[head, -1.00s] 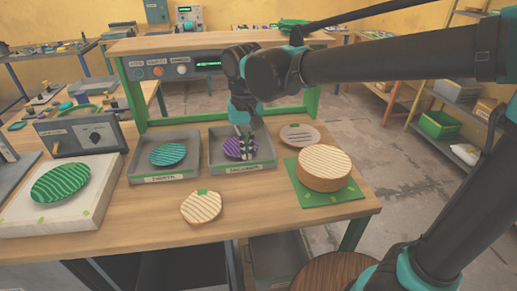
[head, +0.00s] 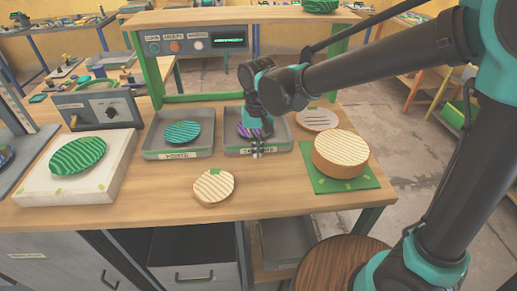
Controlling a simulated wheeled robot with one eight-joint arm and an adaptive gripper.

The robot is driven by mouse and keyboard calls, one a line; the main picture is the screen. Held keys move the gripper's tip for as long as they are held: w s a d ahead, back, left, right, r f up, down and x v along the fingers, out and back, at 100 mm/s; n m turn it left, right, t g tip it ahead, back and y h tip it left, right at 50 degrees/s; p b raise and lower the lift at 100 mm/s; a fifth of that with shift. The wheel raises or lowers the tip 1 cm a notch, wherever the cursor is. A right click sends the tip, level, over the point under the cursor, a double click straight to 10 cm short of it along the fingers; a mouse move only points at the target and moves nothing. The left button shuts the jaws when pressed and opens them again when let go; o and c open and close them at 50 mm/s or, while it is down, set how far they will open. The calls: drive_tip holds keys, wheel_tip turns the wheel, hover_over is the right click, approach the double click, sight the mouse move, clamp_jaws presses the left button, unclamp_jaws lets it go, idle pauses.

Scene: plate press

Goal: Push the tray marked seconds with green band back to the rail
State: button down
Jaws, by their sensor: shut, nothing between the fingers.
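Two grey trays stand side by side on the wooden bench. The right tray (head: 284,145) has a front label that my gripper partly covers, with green showing beside it; its lettering is too blurred to read surely. It holds a purple striped plate (head: 243,131), partly hidden by my arm. The left tray (head: 150,143) holds a teal striped plate (head: 182,132) and also has a front label, hard to read. My gripper (head: 257,154) is shut and empty, pointing down at the right tray's front wall; I cannot tell whether it touches. A green rail (head: 200,98) runs behind the trays.
A cream striped plate (head: 214,185) lies in front of the trays. A round wooden block (head: 340,155) on a green mat (head: 320,184) and a pale plate (head: 317,119) stand at right. A white slab (head: 105,184) with a green plate (head: 77,156) is at left.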

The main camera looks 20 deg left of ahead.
drive_tip(key=shift+w+a, duration=0.35)
drive_tip(key=shift+w, duration=0.3)
drive_tip(key=w+a, duration=0.2)
drive_tip(key=w, duration=0.1)
drive_tip(key=w+a, duration=0.2)
drive_tip(key=w, duration=0.2)
drive_tip(key=w+a, duration=0.2)
drive_tip(key=w, duration=0.2)
drive_tip(key=shift+a, duration=0.1)
